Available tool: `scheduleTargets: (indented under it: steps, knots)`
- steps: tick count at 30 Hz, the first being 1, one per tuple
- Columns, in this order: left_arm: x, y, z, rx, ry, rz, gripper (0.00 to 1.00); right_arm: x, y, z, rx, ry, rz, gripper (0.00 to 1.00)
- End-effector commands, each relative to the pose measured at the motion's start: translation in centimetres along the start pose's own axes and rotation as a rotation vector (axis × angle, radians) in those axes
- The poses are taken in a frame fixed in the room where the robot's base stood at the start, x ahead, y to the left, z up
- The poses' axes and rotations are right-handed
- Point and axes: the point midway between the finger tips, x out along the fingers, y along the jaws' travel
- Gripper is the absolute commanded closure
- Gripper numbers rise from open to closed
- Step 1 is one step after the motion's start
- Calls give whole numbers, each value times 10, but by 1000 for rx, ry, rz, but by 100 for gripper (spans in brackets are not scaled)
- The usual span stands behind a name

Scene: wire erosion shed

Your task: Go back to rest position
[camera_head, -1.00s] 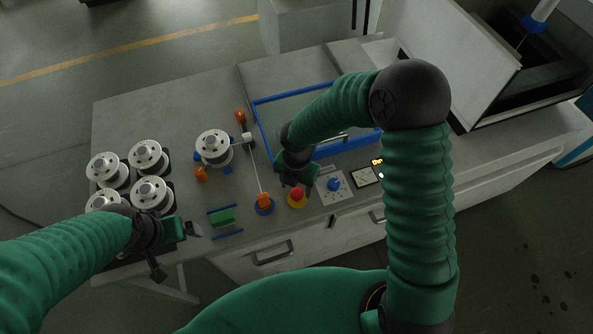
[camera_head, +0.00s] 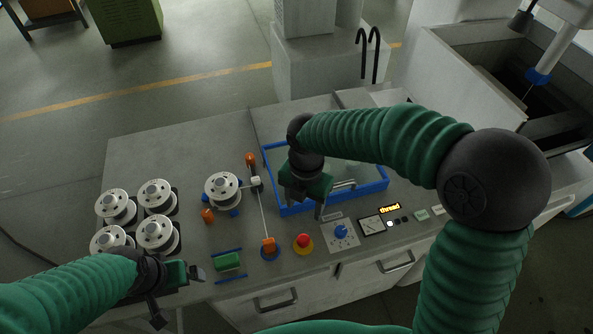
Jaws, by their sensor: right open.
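My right gripper (camera_head: 306,204) is open and empty. It hangs above the front left edge of the blue-framed tray (camera_head: 352,196), behind the red button (camera_head: 303,241), apart from the panel. My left gripper (camera_head: 172,298) is low at the table's front left edge, in front of the spools and left of the green block (camera_head: 228,261). Its jaw faces away, so its opening is unclear, and nothing shows in it.
Several white spools (camera_head: 155,232) stand at the left. One spool (camera_head: 223,188) sits mid-table beside a wire running to an orange block (camera_head: 268,246). A blue knob (camera_head: 340,231) and lit display (camera_head: 389,208) are at the front. The back left tabletop (camera_head: 175,160) is clear.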

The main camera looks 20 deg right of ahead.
Motion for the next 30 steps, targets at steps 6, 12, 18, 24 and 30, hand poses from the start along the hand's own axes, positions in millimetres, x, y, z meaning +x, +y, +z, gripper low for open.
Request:
scheduleTargets:
  steps: [6,12,18,24,30]
  knots:
    - [6,0,2,0,0,0,1,11,-7,-2,124,-8,1,43]
    - [33,0,8,0,0,0,1,57,-48,-12,902,-40,59,43]
    - [56,0,13,0,0,0,1,92,-94,-20,1841,12,194,43]
    - [63,0,15,0,0,0,1,104,-115,-24,2336,99,271,43]
    - [63,0,15,0,0,0,1,105,-117,-25,2375,108,276,43]
